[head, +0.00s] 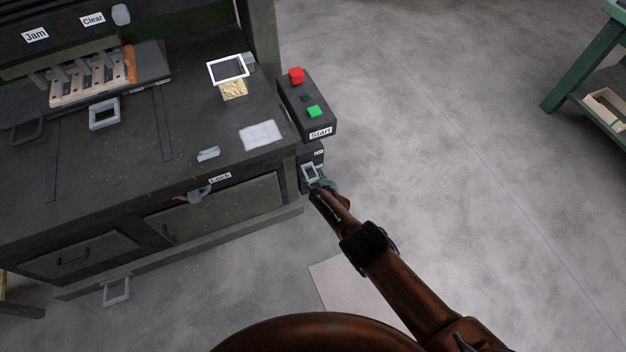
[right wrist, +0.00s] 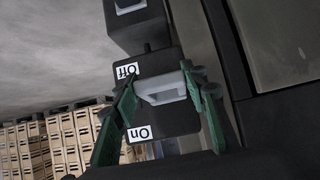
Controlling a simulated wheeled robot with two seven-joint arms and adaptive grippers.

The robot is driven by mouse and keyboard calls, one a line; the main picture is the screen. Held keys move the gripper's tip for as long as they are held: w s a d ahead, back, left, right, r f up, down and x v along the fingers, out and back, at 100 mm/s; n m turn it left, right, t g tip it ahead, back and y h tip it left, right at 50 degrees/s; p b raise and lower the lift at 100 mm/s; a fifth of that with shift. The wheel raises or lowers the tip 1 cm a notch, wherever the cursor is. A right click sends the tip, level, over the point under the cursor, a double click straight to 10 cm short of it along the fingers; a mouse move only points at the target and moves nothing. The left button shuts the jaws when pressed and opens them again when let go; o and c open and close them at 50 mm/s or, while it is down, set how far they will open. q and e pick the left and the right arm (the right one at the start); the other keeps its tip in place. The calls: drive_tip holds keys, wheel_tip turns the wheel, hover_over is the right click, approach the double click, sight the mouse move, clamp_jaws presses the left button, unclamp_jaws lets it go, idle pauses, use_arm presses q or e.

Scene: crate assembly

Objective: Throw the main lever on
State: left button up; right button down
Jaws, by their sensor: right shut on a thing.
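The main lever is a light grey handle (right wrist: 162,88) on a dark switch box (right wrist: 165,120) at the machine's right side. In the right wrist view the box has an "Off" label (right wrist: 128,70) and an "On" label (right wrist: 138,134); the handle is nearer "Off". My right gripper (head: 318,186) is at the box below the Start panel in the head view. Its green fingers (right wrist: 160,80) are shut on the handle, one on each side. The handle also shows in the head view (head: 309,171). My left gripper is not in view.
A control panel (head: 306,105) with red and green buttons is just above the lever box. The dark machine bench (head: 120,170) lies to the left, with a "Lock" latch (head: 198,193) on its front. Open grey floor is to the right, with a green table (head: 585,75) beyond.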

drive_tip(key=shift+w+r, duration=0.3)
drive_tip(key=shift+r, duration=0.05)
drive_tip(key=c, duration=1.6)
unclamp_jaws()
drive_tip(key=o, duration=0.4)
drive_tip(key=shift+s+f, duration=0.15)
drive_tip(key=shift+s, duration=0.05)
drive_tip(key=shift+o, duration=0.2)
drive_tip(key=shift+f, duration=0.1)
drive_tip(key=shift+s+f, duration=0.1)
drive_tip(key=shift+f, duration=0.05)
